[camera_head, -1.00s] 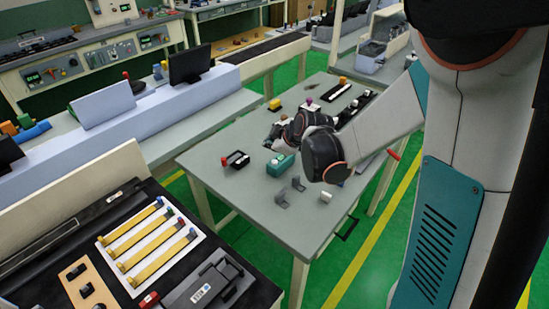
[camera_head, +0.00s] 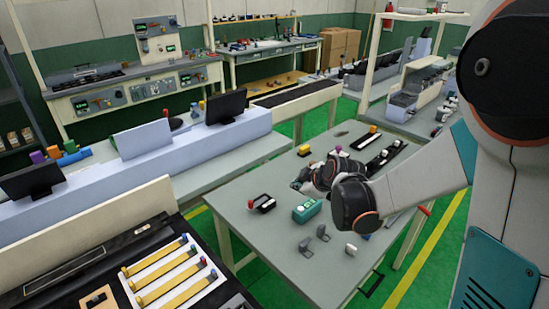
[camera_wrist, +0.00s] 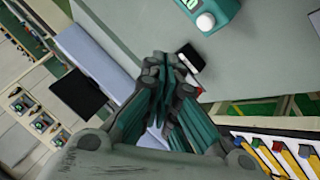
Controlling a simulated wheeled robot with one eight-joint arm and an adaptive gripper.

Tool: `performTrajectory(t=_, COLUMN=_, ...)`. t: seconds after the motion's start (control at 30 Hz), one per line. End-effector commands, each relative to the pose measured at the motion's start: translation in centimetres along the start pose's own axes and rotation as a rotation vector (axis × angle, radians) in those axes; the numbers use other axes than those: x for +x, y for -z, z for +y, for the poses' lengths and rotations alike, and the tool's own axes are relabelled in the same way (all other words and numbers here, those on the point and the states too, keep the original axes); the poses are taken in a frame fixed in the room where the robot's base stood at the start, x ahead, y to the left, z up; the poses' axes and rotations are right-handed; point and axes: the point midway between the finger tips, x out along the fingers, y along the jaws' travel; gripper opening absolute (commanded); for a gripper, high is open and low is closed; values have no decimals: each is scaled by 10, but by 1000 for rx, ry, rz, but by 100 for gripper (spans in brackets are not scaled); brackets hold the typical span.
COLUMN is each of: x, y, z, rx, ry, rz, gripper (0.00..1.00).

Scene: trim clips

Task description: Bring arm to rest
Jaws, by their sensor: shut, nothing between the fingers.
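My arm reaches in from the right over the grey-topped table (camera_head: 285,250) in the head view. My gripper shows in the wrist view (camera_wrist: 165,62) with its fingers together and nothing between them. In the head view the gripper's tips are hidden behind or blurred with my dark wrist. On the table, a teal device with a white knob (camera_head: 307,211) stands near my arm; it also shows at the top of the wrist view (camera_wrist: 208,15). A black tray-like part with a red knob (camera_head: 262,204) lies to its left. Two grey brackets (camera_head: 313,241) lie nearer the front.
A small white block (camera_head: 351,249) sits near the table's right edge. Black strips with small parts (camera_head: 388,155) lie at the back. A white board with yellow bars (camera_head: 170,275) is on the front-left bench. Monitors (camera_head: 226,106) stand on the left bench.

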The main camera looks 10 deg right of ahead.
Motion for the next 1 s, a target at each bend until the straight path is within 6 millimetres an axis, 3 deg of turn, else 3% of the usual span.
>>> performTrajectory(t=0.23, x=-25, y=6, z=-3, rx=66, ry=4, rz=-16, gripper=0)
performTrajectory(t=0.6, x=-107, y=14, z=-25, rx=315, ry=9, rz=-79, gripper=0)
performTrajectory(t=1.0, x=-187, y=4, z=-64, rx=588, ry=-14, rz=-150, gripper=0)
